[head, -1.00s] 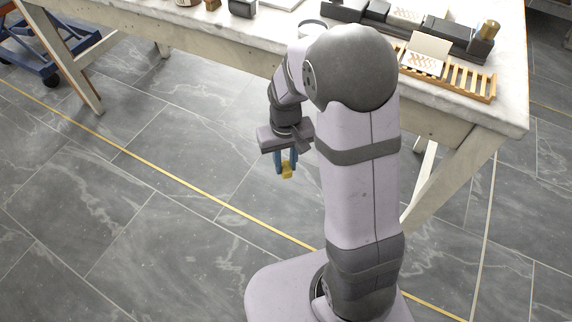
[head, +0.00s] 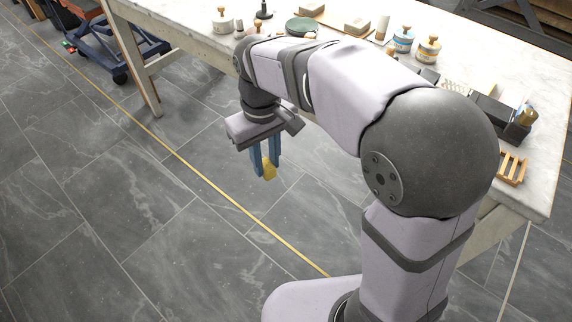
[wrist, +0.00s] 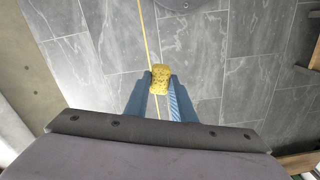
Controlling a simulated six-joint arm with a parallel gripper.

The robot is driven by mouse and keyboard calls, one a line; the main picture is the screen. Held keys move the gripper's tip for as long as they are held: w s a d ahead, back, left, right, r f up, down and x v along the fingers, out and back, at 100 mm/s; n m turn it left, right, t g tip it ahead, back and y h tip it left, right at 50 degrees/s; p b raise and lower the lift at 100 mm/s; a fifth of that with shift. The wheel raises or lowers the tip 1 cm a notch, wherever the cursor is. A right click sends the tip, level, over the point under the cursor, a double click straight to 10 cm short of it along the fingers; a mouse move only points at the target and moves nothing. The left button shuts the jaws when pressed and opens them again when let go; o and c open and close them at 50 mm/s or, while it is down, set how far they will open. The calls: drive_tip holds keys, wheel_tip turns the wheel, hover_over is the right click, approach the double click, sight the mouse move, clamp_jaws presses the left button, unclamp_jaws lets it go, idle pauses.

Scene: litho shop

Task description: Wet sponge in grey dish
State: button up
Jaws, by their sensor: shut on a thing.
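My gripper (head: 267,170) has blue fingers and is shut on a yellow sponge (head: 269,169). It holds the sponge in the air over the grey tiled floor, in front of the table's near edge. In the wrist view the sponge (wrist: 160,77) sits between the two fingertips, with floor beneath it. I cannot tell whether the sponge is wet. I cannot make out a grey dish for certain; my arm hides part of the table.
The marble-topped table (head: 185,18) carries a white pot (head: 222,22), a dark green round item (head: 301,25), tins with wooden knobs (head: 403,40), and a wooden rack (head: 511,170). A blue trolley (head: 95,40) stands at the upper left. The floor in front is clear.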

drive_tip(key=w+d+r+m+p, duration=0.2)
drive_tip(key=d+r+p, duration=0.4)
drive_tip(key=r+p, duration=0.5)
drive_tip(key=w+d+r+m+p, duration=0.15)
drive_tip(key=d+r+p, duration=0.45)
drive_tip(key=p, duration=0.9)
drive_tip(key=w+d+r+m+p, duration=0.1)
drive_tip(key=w+d+r+p, duration=0.1)
drive_tip(key=d+p, duration=0.3)
drive_tip(key=w+d+r+m+p, duration=0.1)
drive_tip(key=w+d+p, duration=0.3)
drive_tip(key=p, duration=0.5)
drive_tip(key=shift+w+d+r, duration=0.35)
drive_tip(key=shift+d+r, duration=0.05)
drive_tip(key=shift+d, duration=0.4)
drive_tip(key=shift+f, duration=0.1)
drive_tip(key=shift+f+b, duration=2.5)
drive_tip(key=shift+f, duration=0.4)
drive_tip(key=shift+f, duration=0.55)
